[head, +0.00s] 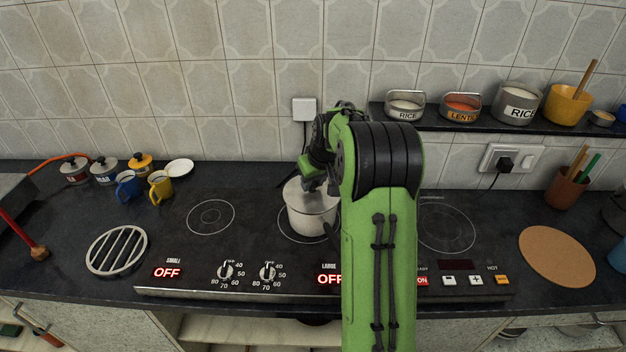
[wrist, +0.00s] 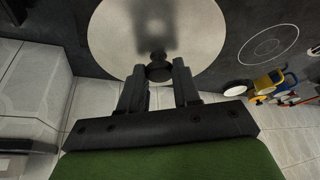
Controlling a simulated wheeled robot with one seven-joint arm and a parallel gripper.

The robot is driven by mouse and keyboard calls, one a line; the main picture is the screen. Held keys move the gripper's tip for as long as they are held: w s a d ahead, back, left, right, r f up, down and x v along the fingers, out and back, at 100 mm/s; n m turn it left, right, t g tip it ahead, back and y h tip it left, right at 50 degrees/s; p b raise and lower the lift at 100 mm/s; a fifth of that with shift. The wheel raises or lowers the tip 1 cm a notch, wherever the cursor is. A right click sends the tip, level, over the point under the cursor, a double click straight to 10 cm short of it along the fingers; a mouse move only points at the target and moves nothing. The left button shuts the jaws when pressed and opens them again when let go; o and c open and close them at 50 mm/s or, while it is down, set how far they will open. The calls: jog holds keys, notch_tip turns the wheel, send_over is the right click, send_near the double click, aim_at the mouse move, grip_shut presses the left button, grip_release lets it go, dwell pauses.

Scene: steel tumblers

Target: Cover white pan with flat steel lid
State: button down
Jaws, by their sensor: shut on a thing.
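The white pan (head: 312,217) stands on the middle burner of the black cooktop, partly hidden behind my arm. The flat steel lid (wrist: 205,40) fills the top of the wrist view as a pale disc with a dark knob (wrist: 159,68). My gripper (wrist: 158,75) is shut on that knob. In the head view my gripper (head: 314,184) is low over the pan, and the lid (head: 300,190) shows at the pan's top. I cannot tell whether the lid rests on the rim or hangs just above it.
A round slatted trivet (head: 117,250) lies at the left, with a blue mug (head: 128,186) and a yellow mug (head: 160,187) behind it. A round cork mat (head: 557,256) lies at the right. A shelf (head: 450,118) with labelled containers runs along the wall. The left burner (head: 211,217) is empty.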

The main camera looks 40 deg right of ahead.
jog(key=shift+f+b, duration=0.4)
jog(key=shift+f, duration=0.15)
jog(key=c, duration=0.7)
grip_release()
jog(key=shift+c, duration=0.2)
jog(key=shift+r, duration=0.1)
jog(key=p+v, duration=0.3)
jog(key=v, duration=1.2)
jog(key=shift+r, duration=0.3)
jog(key=shift+a, duration=0.1)
